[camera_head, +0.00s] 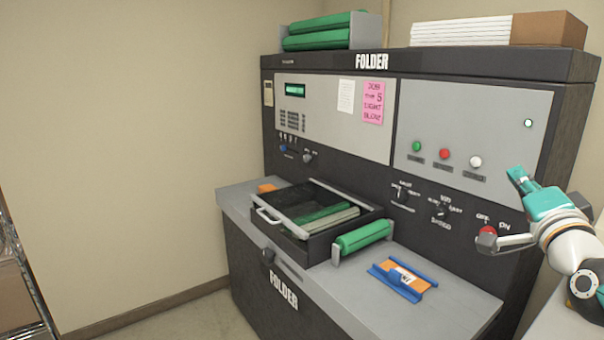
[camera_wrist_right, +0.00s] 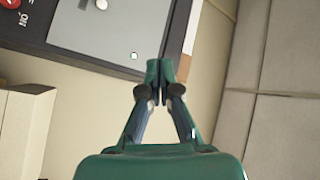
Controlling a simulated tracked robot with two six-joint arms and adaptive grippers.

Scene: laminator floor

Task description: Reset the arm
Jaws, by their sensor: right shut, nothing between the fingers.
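My right gripper (camera_head: 519,179) is at the right side of the head view, raised in front of the folder machine's (camera_head: 325,141) panel. It is teal, and its fingertips point up and left toward the panel. In the right wrist view the fingers of my right gripper (camera_wrist_right: 160,72) are closed together, with nothing between them. The panel's edge and the wall show beyond the fingertips. My left gripper is not in view.
A red knob (camera_head: 487,232) is just below my right gripper. Paper stacks (camera_head: 460,31) and green rollers (camera_head: 318,31) lie on top.

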